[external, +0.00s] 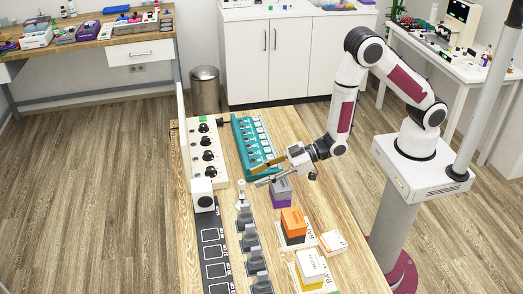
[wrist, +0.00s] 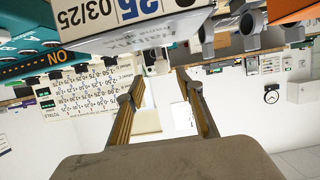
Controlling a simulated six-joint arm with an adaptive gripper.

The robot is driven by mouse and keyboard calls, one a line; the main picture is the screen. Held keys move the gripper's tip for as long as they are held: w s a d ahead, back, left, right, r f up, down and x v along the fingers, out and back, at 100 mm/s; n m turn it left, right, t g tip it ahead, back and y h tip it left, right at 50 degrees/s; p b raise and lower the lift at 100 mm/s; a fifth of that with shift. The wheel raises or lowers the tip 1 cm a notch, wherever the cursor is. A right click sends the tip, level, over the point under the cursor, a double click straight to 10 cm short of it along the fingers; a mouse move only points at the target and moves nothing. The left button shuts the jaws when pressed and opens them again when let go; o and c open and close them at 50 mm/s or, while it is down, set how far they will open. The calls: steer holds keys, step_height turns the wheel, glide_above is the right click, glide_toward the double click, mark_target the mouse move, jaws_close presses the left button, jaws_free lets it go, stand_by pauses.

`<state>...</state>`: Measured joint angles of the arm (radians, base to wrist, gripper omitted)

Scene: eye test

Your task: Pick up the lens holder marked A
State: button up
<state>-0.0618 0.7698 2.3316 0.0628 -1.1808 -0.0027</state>
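Several dark grey holders stand in a row along the middle of the table, among them a near one (external: 262,284), a middle one (external: 255,261) and a far one (external: 244,218). No letter A can be read on any of them. Dark grey parts with round openings, probably the same holders, show at the top right of the wrist view (wrist: 292,32). My gripper (external: 257,176) is in the air over the table, beyond the row and beside the teal tray. Its two fingers are apart with nothing between them in the wrist view (wrist: 160,76).
The teal tray (external: 240,138) and a white panel with black knobs (external: 197,158) lie at the far end. A black mat with marked squares (external: 207,225) is left of the holders.

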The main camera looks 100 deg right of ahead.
mark_target(242, 194)
steer(key=shift+w+f, duration=0.1)
steer(key=shift+w, duration=0.15)
steer(key=shift+x, duration=2.6)
steer(key=shift+a+f, duration=0.1)
steer(key=shift+a, duration=0.05)
steer(key=shift+c, duration=0.3)
jaws_close()
